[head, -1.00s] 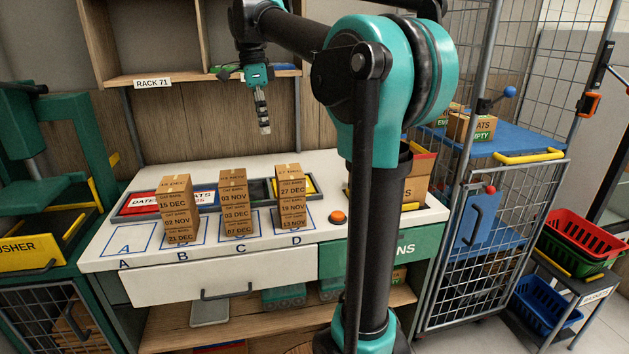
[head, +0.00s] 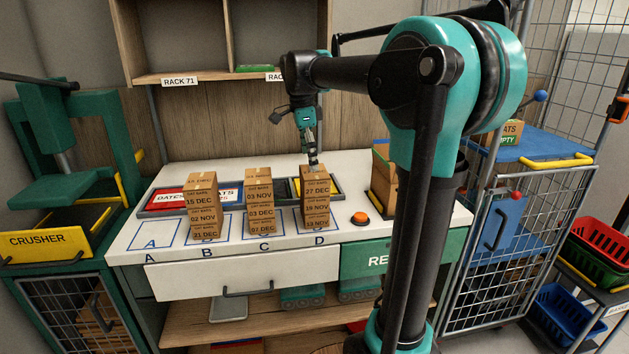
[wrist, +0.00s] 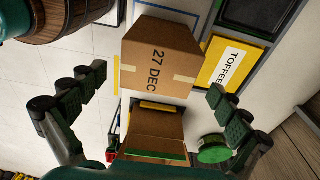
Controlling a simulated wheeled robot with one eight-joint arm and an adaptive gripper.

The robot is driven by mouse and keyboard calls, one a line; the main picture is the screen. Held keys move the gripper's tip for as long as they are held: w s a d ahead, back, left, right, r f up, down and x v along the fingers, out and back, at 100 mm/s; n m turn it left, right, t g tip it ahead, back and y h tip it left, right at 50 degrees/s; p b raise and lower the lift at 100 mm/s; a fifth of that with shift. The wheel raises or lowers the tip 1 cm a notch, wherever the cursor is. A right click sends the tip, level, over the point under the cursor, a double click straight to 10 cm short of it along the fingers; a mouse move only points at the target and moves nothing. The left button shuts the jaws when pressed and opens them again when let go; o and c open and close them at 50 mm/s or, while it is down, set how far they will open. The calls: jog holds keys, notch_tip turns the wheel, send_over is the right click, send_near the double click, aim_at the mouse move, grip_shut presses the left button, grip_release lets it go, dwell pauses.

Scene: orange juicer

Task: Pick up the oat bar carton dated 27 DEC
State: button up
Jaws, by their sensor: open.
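The oat bar carton dated 27 DEC (head: 315,181) is a brown box on top of the right stack, over cartons dated 19 NOV (head: 316,208) and 13 NOV (head: 316,221), in the place marked D. In the wrist view the 27 DEC carton (wrist: 158,62) fills the upper middle, its date readable. My gripper (head: 313,160) is just above and behind this carton in the head view. In the wrist view my gripper (wrist: 148,108) has its two fingers spread wide, with nothing between them touching.
Stacks of cartons stand at B (head: 202,205) and C (head: 260,200). A yellow TOFFEE label plate (wrist: 225,65) lies beside the carton. Place A (head: 155,234) is empty.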

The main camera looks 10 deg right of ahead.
aim_at(314, 175)
jog(key=shift+d+f, duration=0.2)
jog(key=shift+f, duration=0.75)
jog(key=shift+d+f, duration=0.25)
jog(key=shift+f, duration=0.65)
jog(key=shift+d+f, duration=0.2)
jog(key=shift+f, duration=0.75)
jog(key=shift+c, duration=0.6)
jog(key=c, duration=0.9)
